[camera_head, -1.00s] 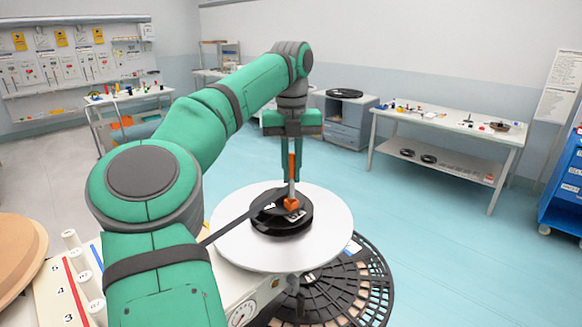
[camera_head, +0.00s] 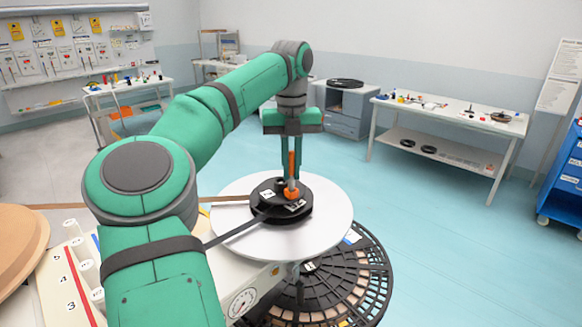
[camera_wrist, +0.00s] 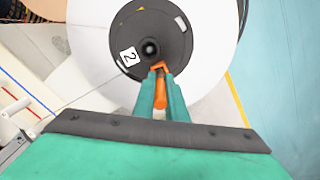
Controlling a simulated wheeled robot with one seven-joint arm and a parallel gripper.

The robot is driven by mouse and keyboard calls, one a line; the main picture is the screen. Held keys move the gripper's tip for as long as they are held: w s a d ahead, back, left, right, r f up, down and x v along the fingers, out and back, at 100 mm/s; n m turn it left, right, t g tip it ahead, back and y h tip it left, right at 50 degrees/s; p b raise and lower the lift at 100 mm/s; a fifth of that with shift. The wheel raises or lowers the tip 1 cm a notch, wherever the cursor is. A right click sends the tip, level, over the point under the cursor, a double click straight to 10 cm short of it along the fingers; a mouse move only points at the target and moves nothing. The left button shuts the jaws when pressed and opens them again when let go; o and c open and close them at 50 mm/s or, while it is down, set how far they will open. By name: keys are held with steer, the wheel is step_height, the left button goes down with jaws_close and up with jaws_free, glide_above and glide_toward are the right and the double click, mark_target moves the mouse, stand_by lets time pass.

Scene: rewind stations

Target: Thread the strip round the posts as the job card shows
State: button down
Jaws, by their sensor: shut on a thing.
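My gripper (camera_head: 291,180) points down at the black reel and is shut on an orange piece (camera_head: 291,193). The orange piece also shows between the fingers in the wrist view (camera_wrist: 160,98), at the reel's edge. The black reel (camera_head: 267,212) lies on a white round plate (camera_head: 330,218); in the wrist view the reel (camera_wrist: 172,28) bears a label "2". A dark strip (camera_head: 236,231) runs from the reel down left behind my arm. A brownish band (camera_head: 228,198) also runs left from the reel. White posts (camera_head: 88,272) stand at the left beside numbers, partly hidden by my arm.
A black slotted carousel (camera_head: 372,285) sits below the plate at the right. A round wooden disc (camera_head: 14,240) is at the far left. A dial gauge (camera_head: 242,302) is on the station's front. Open floor (camera_head: 440,240) lies to the right, before a white table (camera_head: 450,112).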

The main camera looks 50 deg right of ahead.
mark_target(291, 151)
steer(key=c, duration=1.7)
jaws_free()
step_height(291, 151, up, 8)
steer(key=shift+f, duration=0.25)
